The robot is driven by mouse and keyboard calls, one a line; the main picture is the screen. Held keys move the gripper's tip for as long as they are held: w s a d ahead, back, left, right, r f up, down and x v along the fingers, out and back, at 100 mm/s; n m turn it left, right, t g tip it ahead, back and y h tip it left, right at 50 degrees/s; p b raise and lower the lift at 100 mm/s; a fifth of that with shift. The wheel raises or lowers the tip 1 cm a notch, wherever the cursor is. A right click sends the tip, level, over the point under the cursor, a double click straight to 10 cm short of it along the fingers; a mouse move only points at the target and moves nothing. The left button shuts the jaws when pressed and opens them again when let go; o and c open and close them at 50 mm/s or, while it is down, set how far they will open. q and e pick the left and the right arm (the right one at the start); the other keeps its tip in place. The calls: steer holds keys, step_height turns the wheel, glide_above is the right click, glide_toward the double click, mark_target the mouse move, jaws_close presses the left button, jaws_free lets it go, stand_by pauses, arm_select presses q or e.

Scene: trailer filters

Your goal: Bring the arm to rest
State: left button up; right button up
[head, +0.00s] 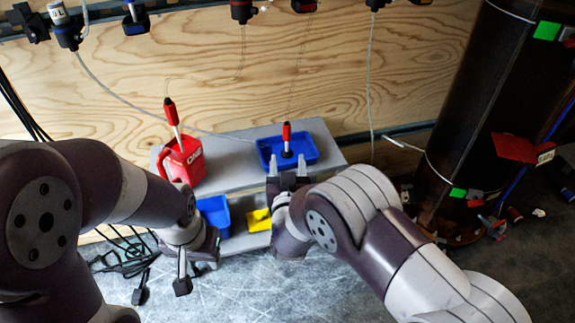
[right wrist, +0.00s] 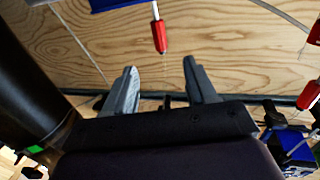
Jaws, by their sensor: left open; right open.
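My right gripper (head: 287,168) is at the front edge of the blue tray on the grey shelf unit, fingers pointing toward the tray. In the right wrist view its two fingers (right wrist: 160,75) stand wide apart with nothing between them. My left gripper (head: 198,265) hangs lower, in front of the shelf unit at the left, pointing down. Its fingers are apart and I see nothing held in it. Both arms are bent and reach forward over the floor.
The blue tray (head: 315,148) holds an upright red-topped tool (head: 286,138). A red can (head: 184,160) stands left on the shelf unit (head: 225,148). A blue bin (head: 212,209) and a yellow item (head: 258,220) sit lower. A dark cylinder (head: 470,110) stands at right. Cables (head: 125,255) lie on the left floor.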

stand_by(0.3)
steer(key=s+a+f+n+g+y, duration=0.1)
steer(key=s+f+n+g+y, duration=0.1)
steer(key=s+f+g, duration=0.55)
steer(key=s+d+f+g+p, duration=0.1)
steer(key=s+d+g+p, duration=0.2)
steer(key=s+d+g, duration=0.1)
steer(key=s+d+r+m+g+h+p, duration=0.25)
steer(key=s+d+r+g+p, duration=0.3)
steer(key=s+d+r, duration=0.95)
steer(key=w+d+r+p, duration=0.1)
steer(key=r+p, duration=1.8)
steer(key=w+d+r+p, duration=0.1)
steer(key=d+r+p, duration=0.1)
steer(key=r+p, duration=1.6)
steer(key=shift+w+d+r+h+p, duration=0.15)
steer(key=shift+w+r+h+p, duration=0.2)
steer(key=shift+w+p, duration=0.05)
